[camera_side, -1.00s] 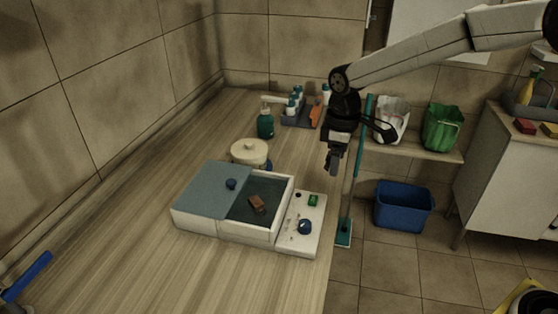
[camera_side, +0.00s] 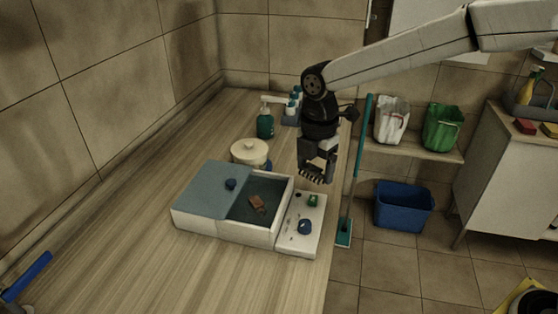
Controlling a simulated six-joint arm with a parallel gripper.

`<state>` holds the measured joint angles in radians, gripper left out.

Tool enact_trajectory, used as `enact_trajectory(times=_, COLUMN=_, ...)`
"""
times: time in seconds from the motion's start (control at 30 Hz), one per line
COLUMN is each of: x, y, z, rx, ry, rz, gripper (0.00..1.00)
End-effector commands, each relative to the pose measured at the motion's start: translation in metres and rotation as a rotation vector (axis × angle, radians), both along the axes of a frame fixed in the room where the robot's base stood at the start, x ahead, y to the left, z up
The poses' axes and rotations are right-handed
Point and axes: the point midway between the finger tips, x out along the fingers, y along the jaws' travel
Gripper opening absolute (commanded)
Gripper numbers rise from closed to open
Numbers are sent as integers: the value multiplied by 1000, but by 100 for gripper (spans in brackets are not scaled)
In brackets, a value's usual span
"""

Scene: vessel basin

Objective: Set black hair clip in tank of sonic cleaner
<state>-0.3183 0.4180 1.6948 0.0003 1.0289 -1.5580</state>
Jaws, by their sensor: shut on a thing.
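The sonic cleaner is a white box (camera_side: 230,232) on the wooden counter. A grey-blue lid (camera_side: 208,190) with a dark blue knob covers its left part. My gripper (camera_side: 313,176) is shut on the black hair clip (camera_side: 311,179), whose toothed edge shows below the fingers. It hangs above and right of the tank, beyond the control panel. The fingers hide part of the clip.
A white control panel (camera_side: 299,240) with a blue knob and green button adjoins the tank's right side. A cream lidded pot (camera_side: 250,153) stands behind the tank, and a green pump bottle (camera_side: 265,122) farther back.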

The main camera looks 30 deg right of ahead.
Motion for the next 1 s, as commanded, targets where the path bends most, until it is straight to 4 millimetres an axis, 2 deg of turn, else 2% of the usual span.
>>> enact_trajectory(times=0.2, x=-2, y=5, z=2, rx=0, ry=0, rz=83, gripper=26)
enact_trajectory(times=0.53, x=3, y=7, z=-1, rx=0, ry=1, rz=89, gripper=26)
enact_trajectory(times=1.0, x=52, y=20, z=-24, rx=0, ry=1, rz=88, gripper=26)
